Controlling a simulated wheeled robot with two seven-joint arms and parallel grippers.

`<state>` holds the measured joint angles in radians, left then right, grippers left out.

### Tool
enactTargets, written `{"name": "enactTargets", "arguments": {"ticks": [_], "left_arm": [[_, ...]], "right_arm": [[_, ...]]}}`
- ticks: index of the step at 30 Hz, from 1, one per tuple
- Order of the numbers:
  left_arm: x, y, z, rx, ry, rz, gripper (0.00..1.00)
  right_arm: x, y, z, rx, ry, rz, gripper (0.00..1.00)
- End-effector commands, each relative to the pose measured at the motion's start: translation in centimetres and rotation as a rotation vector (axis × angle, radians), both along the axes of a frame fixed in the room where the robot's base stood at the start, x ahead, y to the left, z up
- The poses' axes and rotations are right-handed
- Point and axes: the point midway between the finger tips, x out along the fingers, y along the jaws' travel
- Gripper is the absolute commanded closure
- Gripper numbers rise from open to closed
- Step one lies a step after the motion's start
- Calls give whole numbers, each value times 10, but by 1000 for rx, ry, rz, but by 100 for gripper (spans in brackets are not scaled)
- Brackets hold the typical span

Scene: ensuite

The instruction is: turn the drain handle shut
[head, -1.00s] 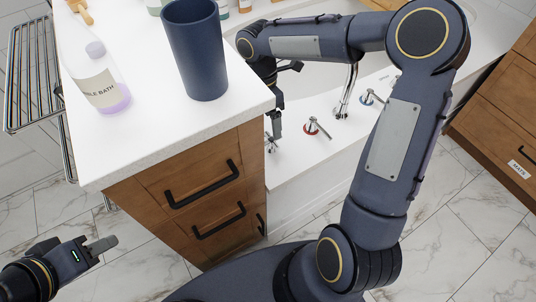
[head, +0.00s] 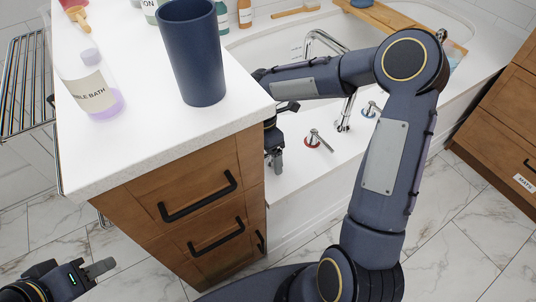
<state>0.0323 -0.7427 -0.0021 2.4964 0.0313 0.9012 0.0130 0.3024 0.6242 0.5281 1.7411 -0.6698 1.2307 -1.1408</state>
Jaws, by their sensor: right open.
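My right gripper (head: 277,160) points down at the tub's near deck, just past the cabinet corner. It is open, though its fingers overlap in this view. The drain handle cannot be made out now; the gripper and cabinet corner cover the deck where a chrome fitting showed earlier. I cannot tell whether the gripper touches it. A chrome lever with a red ring (head: 318,141) stands right of the gripper, and one with a blue ring (head: 372,109) is farther right. My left gripper (head: 100,268) is at the lower left, over the floor; its opening cannot be judged.
A white-topped wooden cabinet (head: 170,150) stands close left of my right gripper. It carries a dark blue cup (head: 193,55) and a bubble bath bottle (head: 92,90). The chrome spout (head: 344,115) rises between the levers. A wooden tray (head: 405,20) spans the tub.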

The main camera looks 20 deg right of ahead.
Motion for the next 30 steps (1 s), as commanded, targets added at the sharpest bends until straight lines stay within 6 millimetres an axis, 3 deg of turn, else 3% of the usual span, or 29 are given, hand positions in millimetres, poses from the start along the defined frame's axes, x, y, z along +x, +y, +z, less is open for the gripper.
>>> {"name": "enactTargets", "arguments": {"ticks": [2, 10, 20, 30], "left_arm": [[0, 0, 0, 0, 0, 0, 64], [0, 0, 0, 0, 0, 0, 64], [0, 0, 4, 0, 0, 0, 64], [0, 0, 20, 0, 0, 0, 64]], "right_arm": [[0, 0, 0, 0, 0, 0, 27], [0, 0, 0, 0, 0, -1, 62], [1, 0, 2, -1, 0, -52, 62], [4, -1, 3, -2, 1, -291, 62]]}}
